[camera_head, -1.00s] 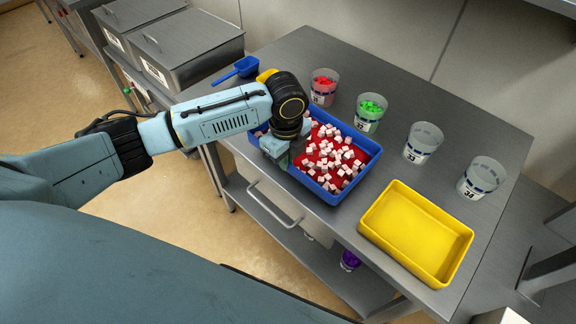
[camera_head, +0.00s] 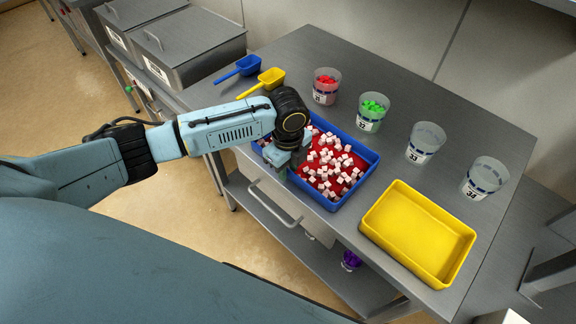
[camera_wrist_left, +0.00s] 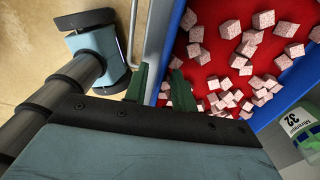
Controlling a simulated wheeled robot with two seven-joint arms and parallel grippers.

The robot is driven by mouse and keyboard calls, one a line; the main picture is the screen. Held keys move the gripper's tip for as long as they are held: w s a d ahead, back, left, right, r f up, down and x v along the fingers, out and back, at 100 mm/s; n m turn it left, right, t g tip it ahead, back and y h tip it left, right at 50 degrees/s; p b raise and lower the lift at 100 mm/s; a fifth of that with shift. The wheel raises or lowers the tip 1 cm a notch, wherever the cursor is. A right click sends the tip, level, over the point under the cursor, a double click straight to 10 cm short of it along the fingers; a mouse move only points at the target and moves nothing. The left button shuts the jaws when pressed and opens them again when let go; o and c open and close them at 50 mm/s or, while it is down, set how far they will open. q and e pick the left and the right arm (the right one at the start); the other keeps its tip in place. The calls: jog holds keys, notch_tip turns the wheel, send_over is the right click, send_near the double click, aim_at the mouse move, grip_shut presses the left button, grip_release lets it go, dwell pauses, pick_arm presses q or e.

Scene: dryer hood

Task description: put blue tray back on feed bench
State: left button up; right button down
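The blue tray (camera_head: 357,189) holds a red layer with many pale pink cubes and sits on the grey steel bench (camera_head: 312,62). My left gripper (camera_head: 284,168) is low at the tray's near left edge. In the left wrist view the two green fingers of the gripper (camera_wrist_left: 159,82) are apart, one on each side of the tray's blue wall (camera_wrist_left: 166,58). Some bench shows between the outer finger and the wall, so they look open around it. The arm and gripper hide the tray's left end in the head view. My right gripper is not in view.
A yellow tray (camera_head: 382,232) stands to the right at the bench's front edge. Several clear cups line the back, one with red pieces (camera_head: 325,82), one with green (camera_head: 373,107). Blue (camera_head: 247,65) and yellow (camera_head: 270,77) scoops lie at the back left. Lidded metal bins (camera_head: 190,45) stand further left.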

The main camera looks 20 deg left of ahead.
pick_arm(q)
jog(key=shift+r, duration=0.1)
notch_tip(320, 180, up, 12)
jog(key=p, duration=0.1)
dwell(0.4)
